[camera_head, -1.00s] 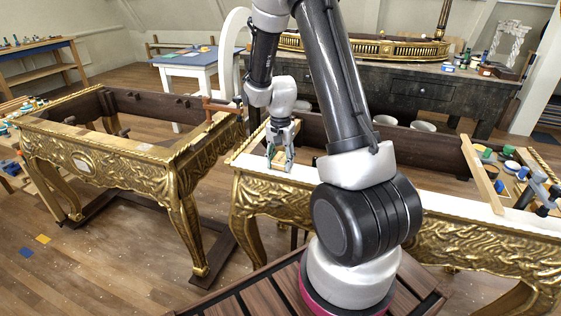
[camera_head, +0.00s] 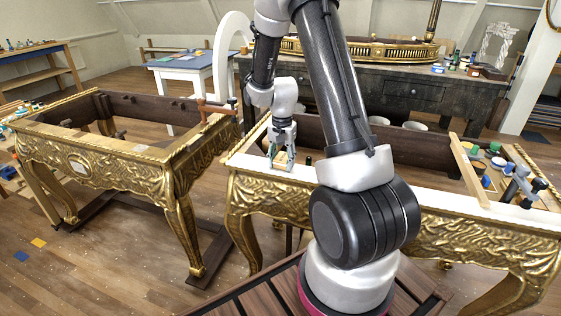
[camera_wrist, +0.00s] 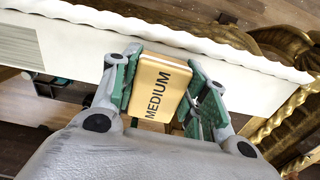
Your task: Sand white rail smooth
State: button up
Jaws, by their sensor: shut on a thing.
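The white rail (camera_head: 250,172) runs along the front top edge of the right gilt console (camera_head: 270,196). In the wrist view the rail (camera_wrist: 235,78) crosses the picture beyond my fingers, with a grey striped patch at its left end. My gripper (camera_head: 280,160) points down over the rail's left part. It is shut on a tan sanding block (camera_wrist: 160,90) marked "MEDIUM", held between green finger pads. The block (camera_head: 282,160) is at the rail; whether it touches the surface I cannot tell. My arm hides the middle of the rail.
A second gilt console frame (camera_head: 100,160) stands at left with a clamp (camera_head: 216,108) on its corner. Paint pots (camera_head: 492,160) and clamps (camera_head: 522,185) sit at the right console's right end. A wooden strip (camera_head: 467,170) crosses that console. A dark workbench (camera_head: 400,95) stands behind.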

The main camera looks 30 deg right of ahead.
jog(key=shift+f, duration=0.15)
jog(key=shift+r, duration=4.15)
